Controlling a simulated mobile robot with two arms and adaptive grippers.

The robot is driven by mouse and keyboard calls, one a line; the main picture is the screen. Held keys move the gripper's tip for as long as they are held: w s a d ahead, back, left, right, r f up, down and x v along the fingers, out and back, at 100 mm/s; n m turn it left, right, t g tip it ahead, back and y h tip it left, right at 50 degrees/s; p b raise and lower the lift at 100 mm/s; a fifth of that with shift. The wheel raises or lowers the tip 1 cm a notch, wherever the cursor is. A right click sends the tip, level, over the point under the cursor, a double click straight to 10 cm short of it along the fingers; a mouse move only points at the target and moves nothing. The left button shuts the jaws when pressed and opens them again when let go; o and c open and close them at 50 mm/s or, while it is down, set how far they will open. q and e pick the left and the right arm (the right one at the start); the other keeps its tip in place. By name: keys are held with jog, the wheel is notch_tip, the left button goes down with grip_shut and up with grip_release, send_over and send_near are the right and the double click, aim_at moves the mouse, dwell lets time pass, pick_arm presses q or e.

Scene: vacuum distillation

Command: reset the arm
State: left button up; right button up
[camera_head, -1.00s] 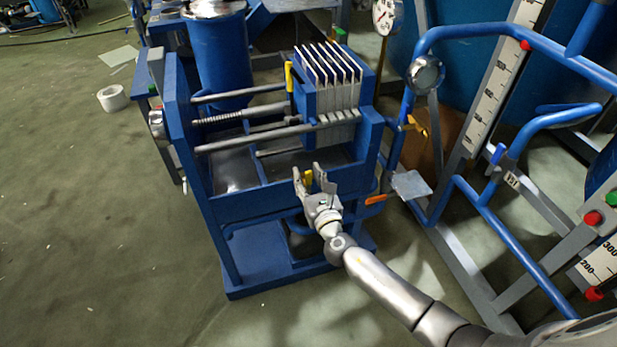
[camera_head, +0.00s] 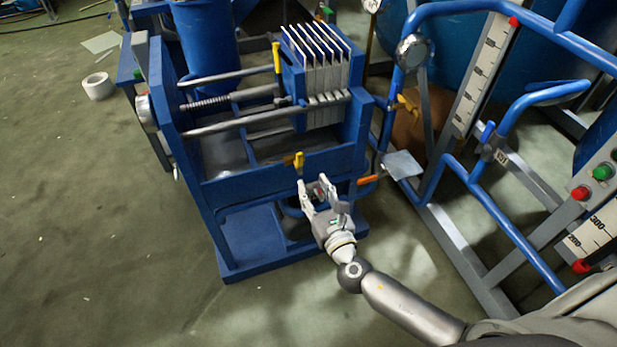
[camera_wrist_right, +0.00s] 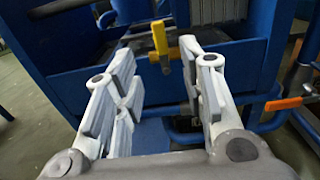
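My right gripper (camera_head: 322,190) is open and empty in front of the blue filter press (camera_head: 270,176), apart from its front wall in the head view. Its arm comes in from the lower right. In the right wrist view its two fingers (camera_wrist_right: 158,85) stand apart with nothing between them. A yellow valve handle (camera_head: 299,160) on the press front is just beyond the fingertips; it also shows in the right wrist view (camera_wrist_right: 159,38). My left gripper is not in view.
An orange-handled valve (camera_head: 369,180) and a grey plate (camera_head: 403,165) are right of the gripper. A blue pipe frame (camera_head: 510,230) with scales and a panel with red and green buttons (camera_head: 603,172) stands at right. A white roll (camera_head: 98,86) lies on the floor. The left floor is open.

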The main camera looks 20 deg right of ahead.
jog(key=shift+s, duration=0.5)
